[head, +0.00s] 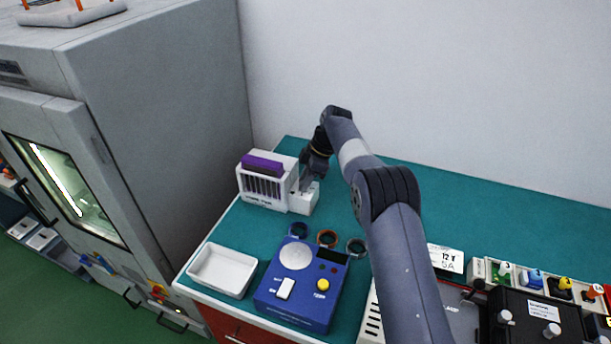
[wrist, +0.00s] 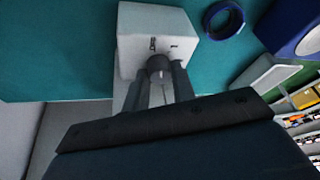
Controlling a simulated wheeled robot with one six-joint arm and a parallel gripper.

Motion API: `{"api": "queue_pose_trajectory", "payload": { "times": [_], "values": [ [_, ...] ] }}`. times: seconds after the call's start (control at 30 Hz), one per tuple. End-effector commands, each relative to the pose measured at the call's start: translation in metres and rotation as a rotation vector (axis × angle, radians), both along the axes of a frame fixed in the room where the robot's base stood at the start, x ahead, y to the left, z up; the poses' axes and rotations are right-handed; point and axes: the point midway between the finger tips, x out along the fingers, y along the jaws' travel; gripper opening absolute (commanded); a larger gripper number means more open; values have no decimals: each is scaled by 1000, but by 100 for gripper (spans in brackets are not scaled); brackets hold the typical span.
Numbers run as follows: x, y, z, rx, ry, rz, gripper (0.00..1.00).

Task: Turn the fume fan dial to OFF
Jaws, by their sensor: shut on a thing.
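The fume fan (head: 250,187) is a white grilled unit with a purple block on top, at the back left of the bench in the head view. A white control box (head: 301,204) stands at its right side and fills the top middle of the wrist view (wrist: 140,30). The small dark dial (wrist: 158,63) sits on this box, with small dark marks beside it that are too small to read. My gripper (wrist: 160,78) is shut on the dial, one finger on each side. In the head view my gripper (head: 308,183) hides the dial.
A white tray (head: 223,271) and a blue box (head: 300,312) with a white switch and yellow button stand at the front. Several coloured rings (head: 327,238) lie behind the blue box. A tall grey cabinet (head: 160,120) stands left; black equipment (head: 530,318) is at right.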

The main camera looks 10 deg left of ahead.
Motion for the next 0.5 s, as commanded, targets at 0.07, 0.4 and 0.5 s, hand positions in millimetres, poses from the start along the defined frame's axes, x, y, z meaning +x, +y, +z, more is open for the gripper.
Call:
{"api": "queue_pose_trajectory", "payload": {
  "times": [0.07,0.4,0.5],
  "values": [
    [1,0,2,-1,0,40,2],
    [1,0,1,-2,-1,140,2],
    [1,0,1,-1,-2,147,2]
  ]
}}
